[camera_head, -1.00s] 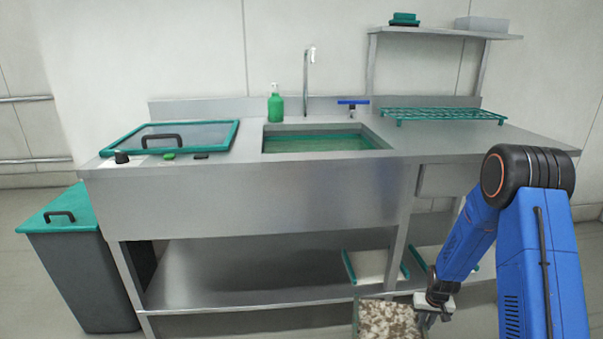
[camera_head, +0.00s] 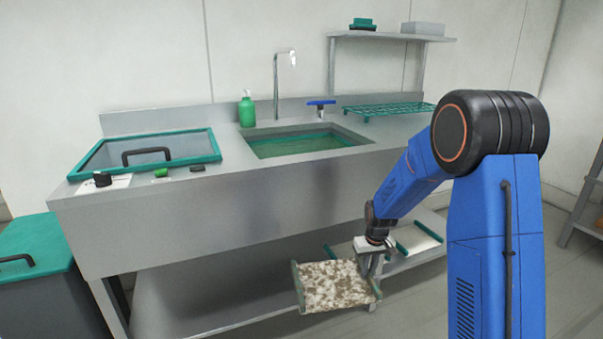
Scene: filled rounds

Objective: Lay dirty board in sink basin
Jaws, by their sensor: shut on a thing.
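The dirty board (camera_head: 334,285) is a pale slab with brown stains and green end strips. My gripper (camera_head: 372,250) is shut on its right part and holds it in front of the lower shelf, below counter height; the fingertips are partly hidden. The sink basin (camera_head: 352,136) is a rectangular recess in the steel counter, up and behind the board. Its inside looks green, and its near wall hides part of the bottom.
A tap (camera_head: 277,85), a green bottle (camera_head: 247,111) and a blue-handled tool (camera_head: 320,107) stand behind the basin. A green rack (camera_head: 388,109) is to its right, a framed lid (camera_head: 148,151) to its left. Cleaner-looking boards (camera_head: 414,238) lie on the lower shelf.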

